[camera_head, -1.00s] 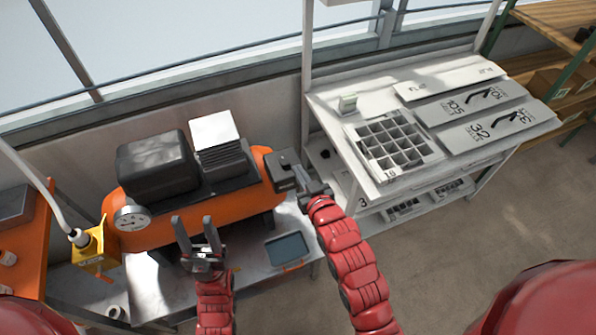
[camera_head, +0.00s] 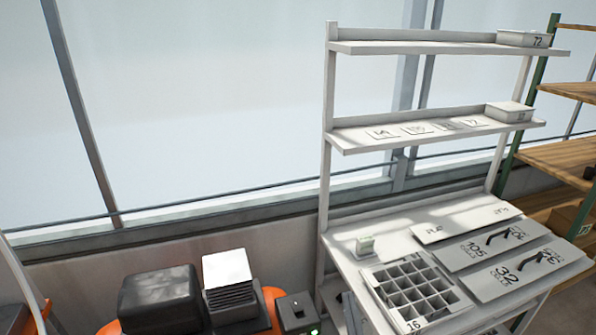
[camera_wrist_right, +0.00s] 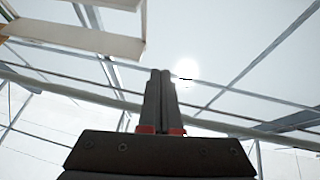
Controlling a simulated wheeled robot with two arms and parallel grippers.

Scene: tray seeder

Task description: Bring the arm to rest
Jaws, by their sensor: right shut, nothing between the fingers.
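My right gripper (camera_wrist_right: 161,76) shows in the right wrist view. Its two dark fingers lie together, shut, with nothing between them. They point up toward a bright glazed roof with thin frame bars, and they touch nothing that I can see. Neither arm and neither gripper shows in the head view now, so the left gripper is out of sight.
In the head view, a white shelved bench (camera_head: 341,48) holds a 16-cell tray (camera_head: 428,318) and flat plates marked 105 and 32 (camera_head: 510,283). An orange machine (camera_head: 109,327) with dark boxes (camera_head: 160,300) stands left of it. Wooden shelving (camera_head: 560,155) is at right.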

